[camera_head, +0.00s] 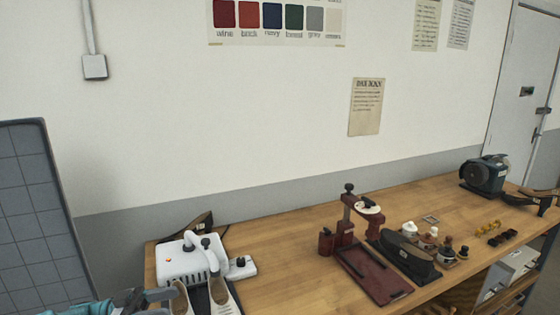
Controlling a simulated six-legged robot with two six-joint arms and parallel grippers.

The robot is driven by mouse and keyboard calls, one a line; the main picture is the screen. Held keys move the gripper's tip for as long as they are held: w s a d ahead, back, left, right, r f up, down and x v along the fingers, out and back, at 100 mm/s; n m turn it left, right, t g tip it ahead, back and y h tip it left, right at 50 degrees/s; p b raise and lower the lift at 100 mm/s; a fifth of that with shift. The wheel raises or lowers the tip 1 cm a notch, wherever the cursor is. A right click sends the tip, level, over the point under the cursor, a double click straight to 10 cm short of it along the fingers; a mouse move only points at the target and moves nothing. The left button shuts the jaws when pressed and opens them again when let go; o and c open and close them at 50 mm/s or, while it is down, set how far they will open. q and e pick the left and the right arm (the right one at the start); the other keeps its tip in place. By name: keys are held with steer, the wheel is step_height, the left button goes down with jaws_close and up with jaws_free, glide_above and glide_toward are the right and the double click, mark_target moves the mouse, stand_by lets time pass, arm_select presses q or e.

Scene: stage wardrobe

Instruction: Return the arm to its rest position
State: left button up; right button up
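Part of my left arm, with teal and dark grey parts, shows at the bottom left edge, and my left gripper (155,297) seems to be at its end. My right gripper is not in view.
The wooden bench (285,285) runs along the wall. On it stand a dark red press (346,225) with a tray (372,275), a black shoe (408,256), several small bottles (430,238) and a dark motor machine (486,175). A dark gridded panel (35,215) stands at left.

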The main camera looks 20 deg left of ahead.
arm_select(q)
steer(key=w+d+f+n+t+y, duration=0.2)
steer(key=w+d+f+n+t, duration=0.15)
steer(key=d, duration=0.45)
steer(key=w+d+f+n+t+y, duration=0.25)
steer(key=w+d+n, duration=0.2)
steer(key=d, duration=0.35)
steer(key=w+d+f+n+t+y, duration=0.25)
steer(key=w+d+n, duration=0.2)
steer(key=d, duration=0.25)
steer(key=s+d+f+n+g+y, duration=0.2)
steer(key=s+d+f+g+y, duration=0.15)
steer(key=s+f, duration=0.5)
steer(key=s+d+f+n+g+y, duration=0.2)
steer(key=s+f+n+g+y, duration=0.15)
steer(key=s+f, duration=0.55)
steer(key=s+f+m+g+y, duration=0.1)
steer(key=s+f+g, duration=0.2)
steer(key=s, duration=0.4)
steer(key=s+a+f+m+g+y, duration=0.1)
steer(key=s+f+g, duration=0.2)
steer(key=s, duration=0.4)
steer(key=shift+s+g, duration=0.15)
steer(key=shift+g, duration=0.7)
